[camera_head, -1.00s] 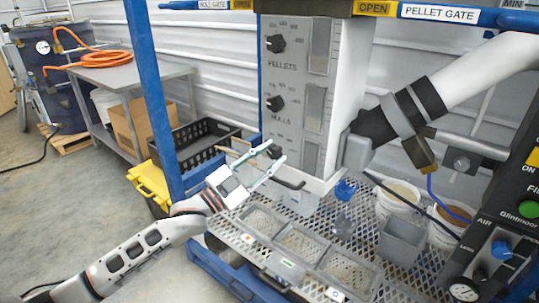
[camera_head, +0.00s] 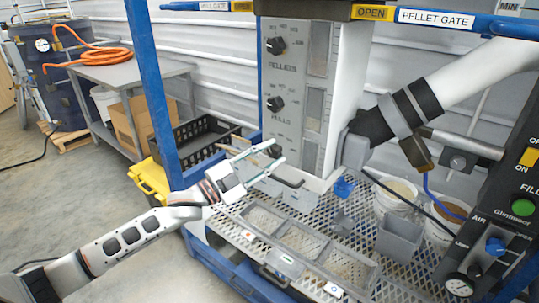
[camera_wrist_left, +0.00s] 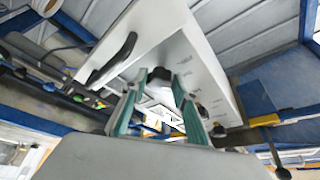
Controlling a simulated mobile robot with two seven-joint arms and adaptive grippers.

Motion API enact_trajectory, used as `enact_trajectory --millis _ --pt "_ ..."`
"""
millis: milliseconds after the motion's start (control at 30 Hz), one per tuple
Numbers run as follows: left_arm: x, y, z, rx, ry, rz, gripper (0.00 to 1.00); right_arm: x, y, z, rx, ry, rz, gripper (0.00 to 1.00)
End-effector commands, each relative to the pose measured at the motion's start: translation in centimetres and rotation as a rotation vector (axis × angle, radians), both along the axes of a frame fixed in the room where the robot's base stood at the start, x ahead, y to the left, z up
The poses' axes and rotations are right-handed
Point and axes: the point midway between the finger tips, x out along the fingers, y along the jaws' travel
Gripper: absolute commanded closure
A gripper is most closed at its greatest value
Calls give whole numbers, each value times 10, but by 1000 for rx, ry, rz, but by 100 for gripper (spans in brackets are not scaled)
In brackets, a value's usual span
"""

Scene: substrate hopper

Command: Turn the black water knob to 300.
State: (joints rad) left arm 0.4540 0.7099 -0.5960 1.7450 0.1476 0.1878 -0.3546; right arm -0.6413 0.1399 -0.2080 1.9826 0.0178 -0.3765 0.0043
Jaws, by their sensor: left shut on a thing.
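The black water knob (camera_head: 274,151) is the lowest knob on the grey front panel, under the HULLS knob (camera_head: 275,104). My left gripper (camera_head: 268,160) comes in from the lower left, with its pale green fingertips at the knob. It is shut on the knob, one finger on each side. In the left wrist view, the dark knob (camera_wrist_left: 160,74) sits between the fingertips. The water knob's scale and pointer are too small and too covered to read. My right gripper is not in view.
A black handle (camera_head: 289,183) sticks out just below the fingers. The mesh shelf (camera_head: 318,218) holds grey trays, white buckets (camera_head: 397,196) and a grey bin (camera_head: 400,238). A blue post (camera_head: 152,90) stands left of the panel, behind my arm.

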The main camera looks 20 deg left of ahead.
Motion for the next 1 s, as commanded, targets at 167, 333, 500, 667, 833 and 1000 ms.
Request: enact_trajectory --millis 167,333,500,667,833,1000 --pt "0 -1 0 -1 -1 -2 55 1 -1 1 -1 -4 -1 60" --pt "0 -1 0 -1 0 -1 55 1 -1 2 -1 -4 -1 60" --pt "-3 2 -1 -1 1 0 55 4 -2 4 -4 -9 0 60" --pt "-16 12 -7 -1 3 1 55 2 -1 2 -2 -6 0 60" --pt "-40 31 -15 0 4 1 55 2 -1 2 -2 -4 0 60" --pt "-63 48 -22 0 5 0 55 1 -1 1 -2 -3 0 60"
